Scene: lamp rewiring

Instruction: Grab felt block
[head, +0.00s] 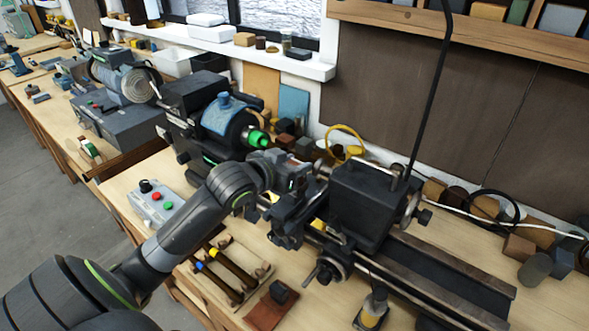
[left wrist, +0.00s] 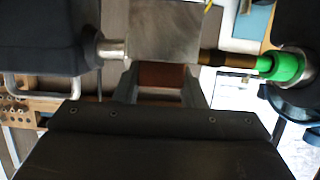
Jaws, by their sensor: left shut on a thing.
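My left gripper (head: 303,178) is at the lathe, beside the dark carriage block (head: 362,200). In the left wrist view, its two fingers (left wrist: 162,88) are shut on a reddish-brown block (left wrist: 162,76), which fills the gap between them. I take this for the felt block, though its material cannot be told. In the head view the held block is mostly hidden by the gripper and lathe parts. A small dark grey block (head: 279,291) sits on a red-brown pad on the bench. My right gripper is not in view.
A green collet (left wrist: 286,68) with a brown rod is close to the fingers; it also shows in the head view (head: 258,138). A grey metal piece (left wrist: 165,35) lies just beyond the fingers. A control box (head: 156,203) and a tool rack (head: 228,268) stand near my left arm.

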